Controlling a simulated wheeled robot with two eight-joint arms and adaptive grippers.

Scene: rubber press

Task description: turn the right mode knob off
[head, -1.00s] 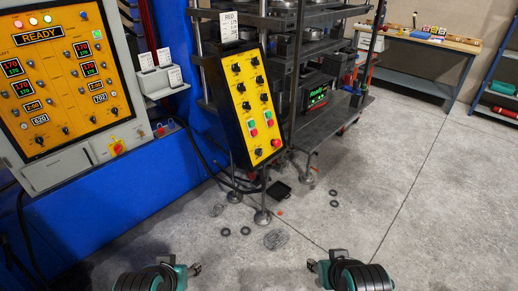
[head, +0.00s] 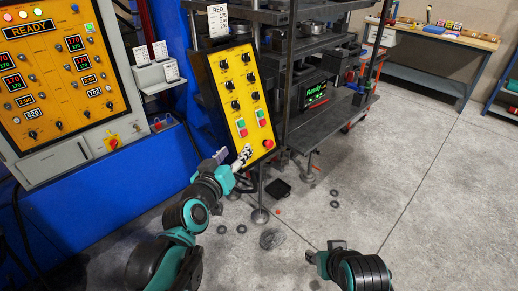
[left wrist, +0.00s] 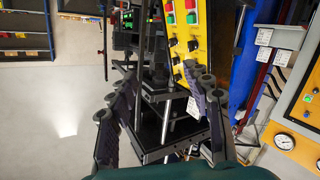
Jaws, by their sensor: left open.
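The slanted yellow control panel (head: 243,110) in the head view carries two columns of black knobs, with green and red buttons below. A knob in its right column (head: 255,95) shows clearly; labels and pointer directions are too small to read. My left gripper (head: 236,158) is open and empty at the panel's lower edge, covering its bottom-left corner. In the left wrist view the panel (left wrist: 186,30) appears upside down beyond the spread fingers (left wrist: 160,88). A black knob (left wrist: 194,45) shows there, apart from the fingers.
A large yellow press panel (head: 60,80) with displays and knobs stands left on a blue body. A dark rack (head: 330,125) is behind the small panel. A workbench (head: 440,40) is at the back right. Rings and a small black tray (head: 278,189) lie on the floor.

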